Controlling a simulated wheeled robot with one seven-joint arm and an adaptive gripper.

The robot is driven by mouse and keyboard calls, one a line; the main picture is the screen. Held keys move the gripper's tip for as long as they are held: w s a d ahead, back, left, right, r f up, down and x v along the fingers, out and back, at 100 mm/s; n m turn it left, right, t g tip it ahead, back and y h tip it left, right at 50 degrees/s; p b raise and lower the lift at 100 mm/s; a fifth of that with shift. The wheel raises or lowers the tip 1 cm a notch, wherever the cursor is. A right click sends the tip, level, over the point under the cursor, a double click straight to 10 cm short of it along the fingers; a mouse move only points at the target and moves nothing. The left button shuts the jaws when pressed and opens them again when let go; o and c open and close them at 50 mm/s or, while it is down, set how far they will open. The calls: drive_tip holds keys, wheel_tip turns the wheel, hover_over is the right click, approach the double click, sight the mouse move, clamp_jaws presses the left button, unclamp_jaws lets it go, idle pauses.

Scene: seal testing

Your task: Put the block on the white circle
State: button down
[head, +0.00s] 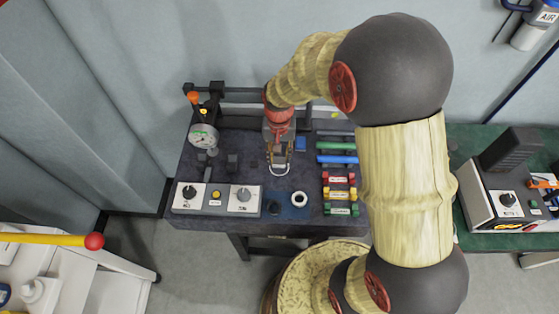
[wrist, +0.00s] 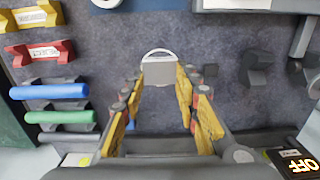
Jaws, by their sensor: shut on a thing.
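My gripper (head: 279,160) reaches down over the dark table. In the wrist view its yellow-padded fingers (wrist: 160,82) are shut on a light grey block (wrist: 160,70) with a pale curved loop at its far edge. The block's height above the table is hard to tell. In the head view it is small and partly hidden by the fingers. The white circle (head: 299,199) is a ring on a blue plate near the table's front edge, in front and to the right of my gripper. Only part of it shows at the wrist view's top edge (wrist: 105,2).
Control boxes (head: 217,199) stand front left, with a pressure gauge (head: 203,136) behind them. Green and blue cylinders (head: 337,159) and red, yellow and green racked pieces (head: 340,194) lie right. A small blue piece (head: 300,143) lies behind my gripper, to the right.

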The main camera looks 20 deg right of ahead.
sight(279, 159)
drive_tip(key=shift+w+d+f, duration=0.2)
drive_tip(key=shift+w+f, duration=0.25)
drive_tip(key=shift+f, duration=0.15)
drive_tip(key=shift+w+d+f, duration=0.15)
drive_tip(key=shift+w+f, duration=0.25)
drive_tip(key=shift+f, duration=0.15)
drive_tip(key=shift+w+f+b, duration=0.2)
drive_tip(key=shift+f+b, duration=0.35)
drive_tip(key=shift+f, duration=1.05)
drive_tip(key=shift+f, duration=0.1)
drive_tip(key=c, duration=1.3)
unclamp_jaws()
drive_tip(key=shift+c, duration=0.2)
